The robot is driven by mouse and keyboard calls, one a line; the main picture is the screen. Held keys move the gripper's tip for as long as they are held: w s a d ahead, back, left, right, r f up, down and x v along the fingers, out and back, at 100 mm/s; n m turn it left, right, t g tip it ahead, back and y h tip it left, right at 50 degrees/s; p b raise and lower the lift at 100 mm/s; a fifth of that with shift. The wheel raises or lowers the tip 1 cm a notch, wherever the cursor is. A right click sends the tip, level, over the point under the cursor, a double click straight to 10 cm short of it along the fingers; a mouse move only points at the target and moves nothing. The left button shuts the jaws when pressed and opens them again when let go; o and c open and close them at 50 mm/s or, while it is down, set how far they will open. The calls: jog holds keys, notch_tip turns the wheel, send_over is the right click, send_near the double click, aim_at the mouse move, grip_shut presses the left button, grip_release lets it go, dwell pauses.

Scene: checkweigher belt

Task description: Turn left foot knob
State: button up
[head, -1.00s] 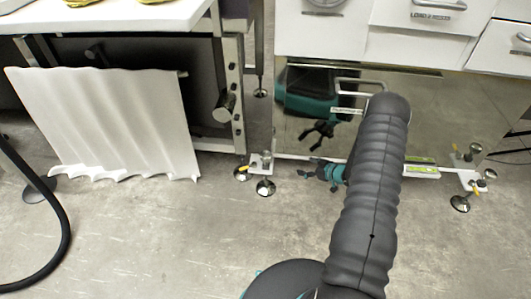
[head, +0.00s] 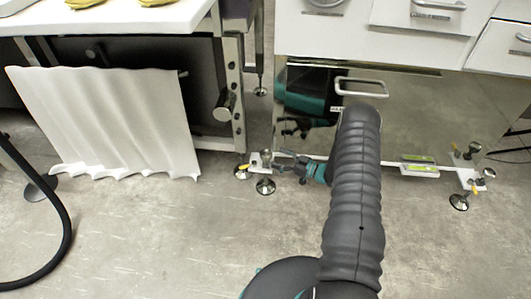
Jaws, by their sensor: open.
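The left foot knob (head: 267,157) is a small metal cylinder standing upright on a white bracket (head: 256,162) at the lower left corner of the cabinet. A round metal foot (head: 265,187) is below it on the floor. My gripper (head: 280,161) is open, low down, just right of the knob, with its fingers pointing left toward it. From this view I cannot tell whether a fingertip touches the knob. My dark arm hides part of the cabinet's lower front.
A yellow lever (head: 244,167) sticks out left of the bracket. A white bar with a green level (head: 418,164) runs to the right foot bracket (head: 468,176). A metal handle (head: 361,86) projects above my arm. A white wavy sheet (head: 110,122) leans at left.

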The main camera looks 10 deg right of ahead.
aim_at(265, 152)
jog(key=x, duration=0.6)
jog(key=shift+w+a, duration=0.15)
jog(key=shift+a, duration=0.05)
jog(key=c, duration=1.2)
